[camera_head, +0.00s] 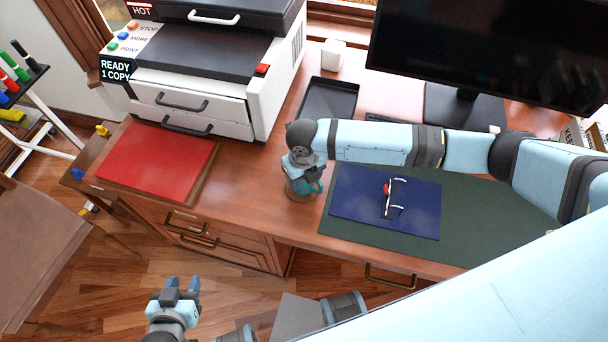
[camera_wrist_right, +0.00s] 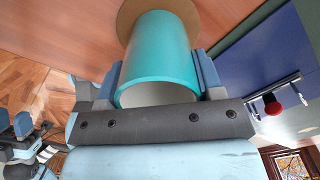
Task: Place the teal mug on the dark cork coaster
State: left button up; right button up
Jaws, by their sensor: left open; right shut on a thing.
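The teal mug (camera_head: 313,188) is upright between the fingers of my right gripper (camera_head: 303,177), near the desk's front edge. In the right wrist view the mug (camera_wrist_right: 160,48) fills the space between the blue fingers, its open rim toward the camera. A round brown cork coaster (camera_wrist_right: 125,22) shows just beyond the mug's base; in the head view its edge (camera_head: 297,197) peeks out under the mug. The mug is over or on this coaster; I cannot tell whether they touch. My left gripper (camera_head: 182,286) is open and empty, low over the floor.
A red folder (camera_head: 157,160) lies to the left and a printer (camera_head: 200,75) stands behind it. A blue binder (camera_head: 385,202) on a dark green mat (camera_head: 465,245) lies right of the mug. A black tray (camera_head: 330,98) and a monitor (camera_head: 490,45) are behind.

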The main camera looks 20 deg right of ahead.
jog(key=shift+f, duration=0.15)
jog(key=o, duration=1.1)
jog(key=shift+c, duration=0.2)
notch_tip(320, 180, up, 12)
jog(key=shift+r, duration=0.2)
